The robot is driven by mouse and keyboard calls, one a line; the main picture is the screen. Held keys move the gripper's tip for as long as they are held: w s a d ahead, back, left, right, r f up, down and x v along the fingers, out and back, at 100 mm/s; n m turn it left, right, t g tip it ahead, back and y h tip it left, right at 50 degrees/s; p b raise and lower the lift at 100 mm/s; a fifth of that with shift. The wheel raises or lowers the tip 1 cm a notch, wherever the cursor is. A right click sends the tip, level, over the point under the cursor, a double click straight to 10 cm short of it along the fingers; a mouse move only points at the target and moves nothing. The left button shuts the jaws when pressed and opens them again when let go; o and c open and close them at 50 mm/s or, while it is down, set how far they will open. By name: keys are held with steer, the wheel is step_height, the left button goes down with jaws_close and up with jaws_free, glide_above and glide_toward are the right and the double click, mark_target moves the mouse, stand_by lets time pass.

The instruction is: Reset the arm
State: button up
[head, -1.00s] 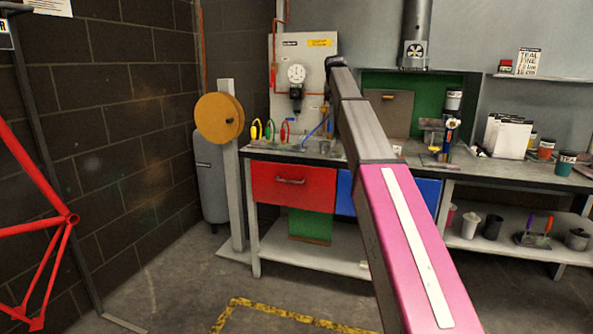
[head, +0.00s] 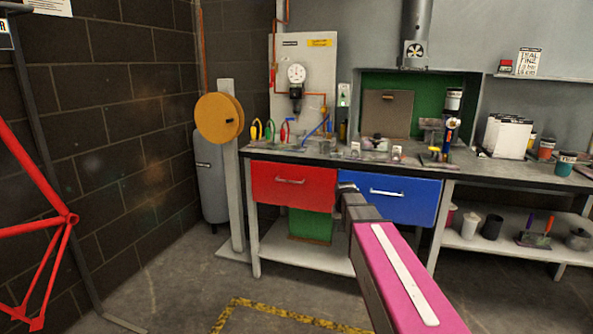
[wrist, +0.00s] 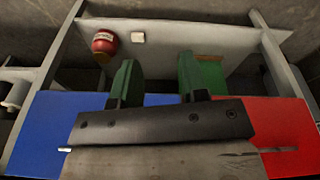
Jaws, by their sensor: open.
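My arm (head: 400,275), with a pink link and a pale stripe, reaches forward from the lower right in the head view. Its far end is low, in front of the join between the red drawer (head: 290,187) and the blue drawer (head: 395,203). In the wrist view my gripper (wrist: 157,75) has two green fingers set well apart, with nothing between them. The blue drawer front (wrist: 50,125) shows on the left there and the red one (wrist: 280,120) on the right. The fingers are hidden in the head view.
The workbench top (head: 325,155) holds tools, a gauge panel (head: 300,85) and several pots. A yellow reel (head: 219,117) on a post stands left of the bench. A red frame (head: 45,220) is at far left. Under the bench, a red round object (wrist: 104,42) shows. The floor left of my arm is clear.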

steer(key=s+f+g, duration=0.1)
steer(key=s+f, duration=0.5)
steer(key=s, duration=0.5)
steer(key=s+f+g, duration=0.1)
steer(key=s+f, duration=0.5)
steer(key=s, duration=0.5)
steer(key=shift+f+n+y, duration=0.3)
steer(key=shift+f+n, duration=0.05)
steer(key=shift+n, duration=0.05)
